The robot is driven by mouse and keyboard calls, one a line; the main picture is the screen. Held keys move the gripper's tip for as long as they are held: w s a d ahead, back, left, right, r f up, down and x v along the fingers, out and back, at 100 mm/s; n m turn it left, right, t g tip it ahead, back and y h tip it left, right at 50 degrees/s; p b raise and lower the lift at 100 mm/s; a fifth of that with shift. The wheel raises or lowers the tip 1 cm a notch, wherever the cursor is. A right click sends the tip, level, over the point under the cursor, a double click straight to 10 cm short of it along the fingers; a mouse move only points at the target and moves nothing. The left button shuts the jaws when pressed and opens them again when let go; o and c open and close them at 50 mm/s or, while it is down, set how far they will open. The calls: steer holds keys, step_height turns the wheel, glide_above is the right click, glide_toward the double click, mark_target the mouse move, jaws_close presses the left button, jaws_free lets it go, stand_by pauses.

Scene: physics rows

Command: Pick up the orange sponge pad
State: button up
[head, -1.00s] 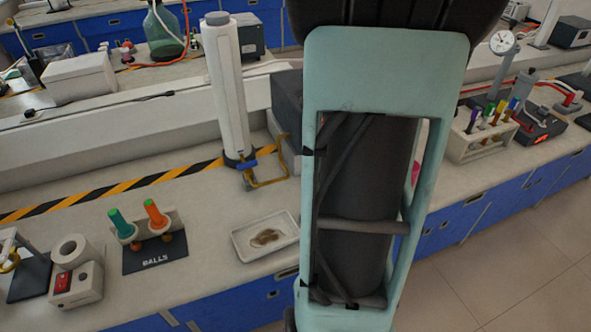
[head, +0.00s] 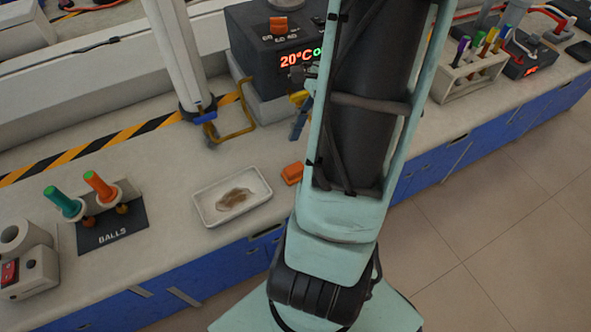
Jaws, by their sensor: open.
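The orange sponge pad (head: 292,174) is a small orange block lying on the pale bench in the head view, just right of a white tray. My arm stands close to its right side in the picture and may cover part of it. What looks like part of my gripper (head: 299,128) shows at the left edge of my arm, above and behind the pad in the picture and apart from it. The rest of the gripper is hidden behind my arm. It is open, with nothing seen in it.
The white tray (head: 232,194) holds a brown stain or substance. A dark heater box (head: 277,48) reading 20°C and a white column (head: 178,50) stand behind.

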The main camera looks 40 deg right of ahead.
mark_target(294, 168)
steer(key=b+x, duration=0.1)
steer(key=x, duration=0.7)
steer(key=shift+f, duration=0.15)
steer(key=c, duration=1.1)
